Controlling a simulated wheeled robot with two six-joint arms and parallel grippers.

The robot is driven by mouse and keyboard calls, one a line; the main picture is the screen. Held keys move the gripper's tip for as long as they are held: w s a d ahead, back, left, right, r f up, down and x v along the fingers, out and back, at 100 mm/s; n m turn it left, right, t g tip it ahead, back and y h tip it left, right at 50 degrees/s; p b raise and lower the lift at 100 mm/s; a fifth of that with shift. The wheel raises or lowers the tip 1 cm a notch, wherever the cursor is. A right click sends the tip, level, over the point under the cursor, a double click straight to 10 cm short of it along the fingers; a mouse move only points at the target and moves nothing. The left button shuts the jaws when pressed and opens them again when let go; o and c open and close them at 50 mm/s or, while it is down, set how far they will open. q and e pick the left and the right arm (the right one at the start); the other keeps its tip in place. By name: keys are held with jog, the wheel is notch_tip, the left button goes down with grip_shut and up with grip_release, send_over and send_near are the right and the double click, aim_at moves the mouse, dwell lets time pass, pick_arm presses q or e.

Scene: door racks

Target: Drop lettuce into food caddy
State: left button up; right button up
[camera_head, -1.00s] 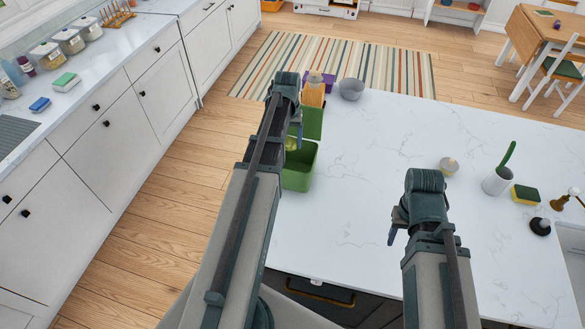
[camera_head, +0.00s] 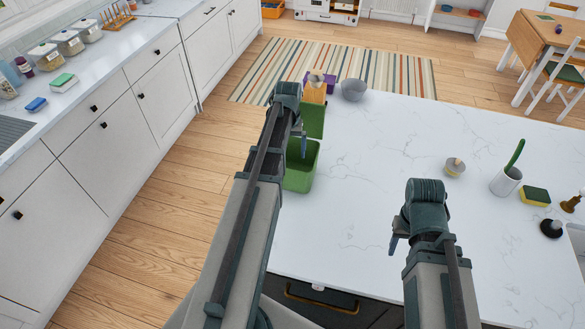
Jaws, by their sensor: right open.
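The green food caddy (camera_head: 298,178) stands at the left edge of the white island with its lid (camera_head: 313,121) raised at the back. My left gripper (camera_head: 301,144) is over the caddy, pointing down at its opening. One finger shows; the other is hidden by my arm, so its opening cannot be told. No lettuce is visible now; the arm and the caddy wall hide part of the caddy's inside. My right gripper (camera_head: 396,241) is open, over the front of the island, with nothing seen in it.
Behind the caddy stand an orange-tan container (camera_head: 315,92) and a grey bowl (camera_head: 354,90). At the right are a small round grey-and-yellow item (camera_head: 455,167), a white cup with a green brush (camera_head: 506,181) and a sponge (camera_head: 535,196). The island's middle is clear.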

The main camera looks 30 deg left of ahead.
jog(key=shift+r, duration=0.1)
pick_arm(q)
notch_tip(320, 180, up, 14)
jog(key=p, duration=1.3)
jog(key=shift+p, duration=0.4)
pick_arm(e)
notch_tip(320, 180, up, 14)
jog(key=shift+f, duration=0.2)
pick_arm(q)
jog(key=shift+f, duration=0.15)
